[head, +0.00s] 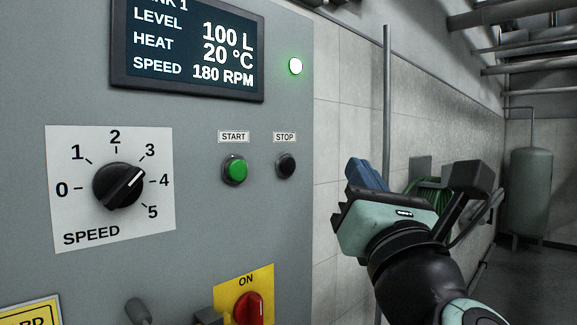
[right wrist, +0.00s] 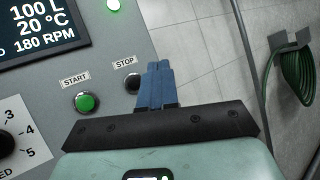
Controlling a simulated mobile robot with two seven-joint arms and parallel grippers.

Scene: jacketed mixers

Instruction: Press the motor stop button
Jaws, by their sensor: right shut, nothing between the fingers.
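The black stop button (head: 286,165) sits on the grey control panel (head: 215,130) under a "STOP" label, right of the green start button (head: 236,169). The stop button (right wrist: 132,83) also shows in the right wrist view, just left of my fingertips. My right gripper (head: 364,174) is to the right of the stop button in the head view, apart from it. Its blue fingers (right wrist: 156,84) are together with nothing between them. How far the fingertips are from the panel is hard to tell. My left gripper is not in view.
A display (head: 188,48) reads 100 L, 20 °C and 180 RPM. A green lamp (head: 295,66) is lit. A speed knob (head: 118,186) points between 3 and 4. A red switch (head: 248,308) is below. A green hose (right wrist: 294,80) hangs on the wall at right.

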